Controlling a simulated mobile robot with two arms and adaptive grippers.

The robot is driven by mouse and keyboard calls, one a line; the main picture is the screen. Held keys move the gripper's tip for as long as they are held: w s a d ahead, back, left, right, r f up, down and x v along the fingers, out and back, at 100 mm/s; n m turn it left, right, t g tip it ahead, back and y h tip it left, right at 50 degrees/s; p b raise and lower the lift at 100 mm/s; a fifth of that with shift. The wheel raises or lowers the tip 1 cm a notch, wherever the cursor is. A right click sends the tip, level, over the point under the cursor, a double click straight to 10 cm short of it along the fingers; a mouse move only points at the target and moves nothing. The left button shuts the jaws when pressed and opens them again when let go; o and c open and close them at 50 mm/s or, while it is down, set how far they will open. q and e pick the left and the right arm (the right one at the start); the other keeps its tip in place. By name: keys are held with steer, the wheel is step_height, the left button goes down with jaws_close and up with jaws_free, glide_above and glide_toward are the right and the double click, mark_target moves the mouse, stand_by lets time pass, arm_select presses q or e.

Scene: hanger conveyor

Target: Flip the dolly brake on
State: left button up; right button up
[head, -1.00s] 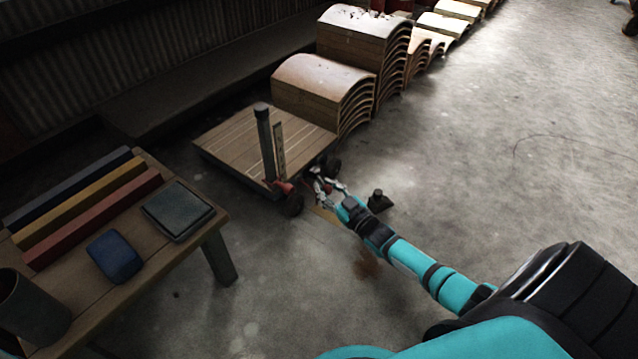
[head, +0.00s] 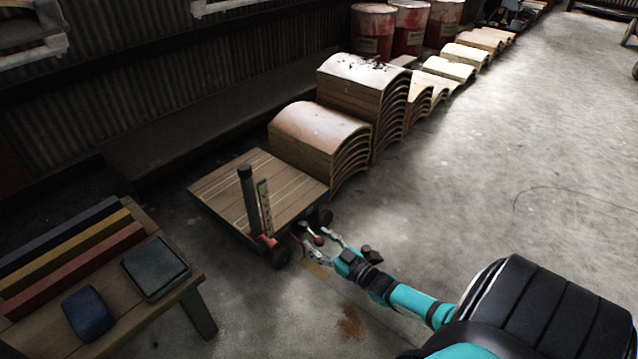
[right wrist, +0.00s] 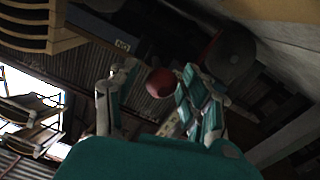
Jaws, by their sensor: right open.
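The dolly (head: 222,190) is a low plank cart with a dark post (head: 249,200) at its near edge. A red knob (head: 318,240) shows beside its near right corner. My right gripper (head: 314,246) is open there, its fingers spread to either side of the knob. In the right wrist view the round red knob (right wrist: 160,82) appears between the open fingers of the right gripper (right wrist: 158,72). I cannot tell whether a finger touches it. The knob's lower stem is not clear. My left gripper is not in view.
A dolly wheel (head: 280,257) stands close left of the gripper. A wooden table (head: 120,315) with coloured bars and a blue block is at the left. Stacked curved panels (head: 318,135) and red drums (head: 372,32) stand behind. The floor at right is clear.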

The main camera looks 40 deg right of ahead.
steer(key=shift+a+r, duration=0.1)
steer(key=s, duration=0.8)
steer(key=s+d, duration=0.1)
steer(key=s, duration=0.3)
